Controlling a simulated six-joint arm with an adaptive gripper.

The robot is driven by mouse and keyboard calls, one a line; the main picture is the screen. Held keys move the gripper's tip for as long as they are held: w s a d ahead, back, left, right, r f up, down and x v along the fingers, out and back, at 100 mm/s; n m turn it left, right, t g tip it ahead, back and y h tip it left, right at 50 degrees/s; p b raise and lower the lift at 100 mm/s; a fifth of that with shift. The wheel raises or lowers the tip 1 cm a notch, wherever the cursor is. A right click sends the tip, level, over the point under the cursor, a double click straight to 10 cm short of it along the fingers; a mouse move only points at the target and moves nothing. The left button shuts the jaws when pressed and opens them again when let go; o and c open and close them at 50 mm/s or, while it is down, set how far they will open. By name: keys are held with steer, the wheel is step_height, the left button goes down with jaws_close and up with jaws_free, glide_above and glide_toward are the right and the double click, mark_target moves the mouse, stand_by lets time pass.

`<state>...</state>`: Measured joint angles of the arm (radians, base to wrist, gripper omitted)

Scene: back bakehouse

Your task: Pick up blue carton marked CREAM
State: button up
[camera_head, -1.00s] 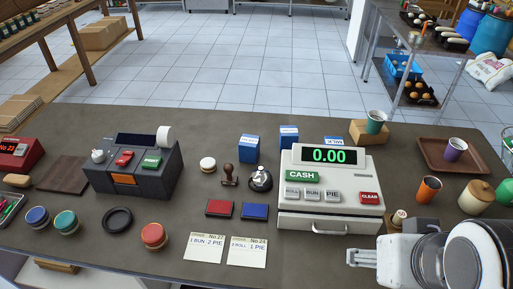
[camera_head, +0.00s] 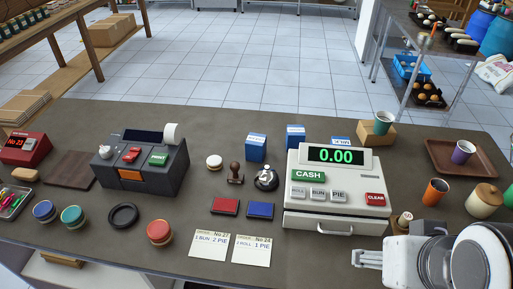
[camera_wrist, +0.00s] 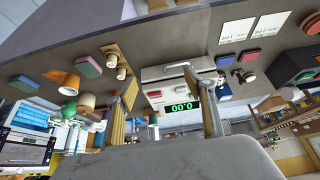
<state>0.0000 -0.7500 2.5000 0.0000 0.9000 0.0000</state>
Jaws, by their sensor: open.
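Three blue-and-white cartons stand in the head view. The left carton (camera_head: 256,148) is in the open beside the bell. The middle carton (camera_head: 295,137) is behind the register's left corner. The right carton (camera_head: 341,140) is mostly hidden behind the register. Their print is too small to read, so I cannot tell which is CREAM. My gripper (camera_head: 366,261) is low at the right, at the counter's front edge, apart from all the cartons. In the wrist view, its two fingers (camera_wrist: 166,108) are spread with nothing held between them.
The white cash register (camera_head: 333,197) stands between my gripper and the cartons. A bell (camera_head: 266,180), a wooden stamp (camera_head: 235,174) and red and blue pads sit left of it. A cardboard box (camera_head: 375,134) with a teal cup, an orange cup (camera_head: 436,191) and a brown tray (camera_head: 440,170) are right.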

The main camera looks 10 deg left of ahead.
steer(key=shift+o, duration=0.8)
steer(key=shift+w, duration=0.1)
steer(key=w+a+r+n+t+y, duration=0.1)
steer(key=w+a+r+t+y, duration=0.1)
steer(key=w+a, duration=0.95)
steer(key=w+a+r+t+y, duration=0.1)
steer(key=w+a+t+y, duration=0.15)
steer(key=w+a, duration=0.85)
steer(key=w+a+f+m+t+h, duration=0.1)
steer(key=w+f, duration=0.1)
steer(key=w, duration=0.4)
steer(key=w+a+f+t+h, duration=0.1)
steer(key=w+a+f, duration=0.15)
steer(key=w, duration=0.25)
steer(key=m+t+h, duration=0.1)
steer(key=h, duration=0.3)
glide_toward(256, 139)
steer(key=shift+x, duration=1.25)
steer(key=shift+a+f, duration=0.1)
steer(key=shift+x, duration=1.3)
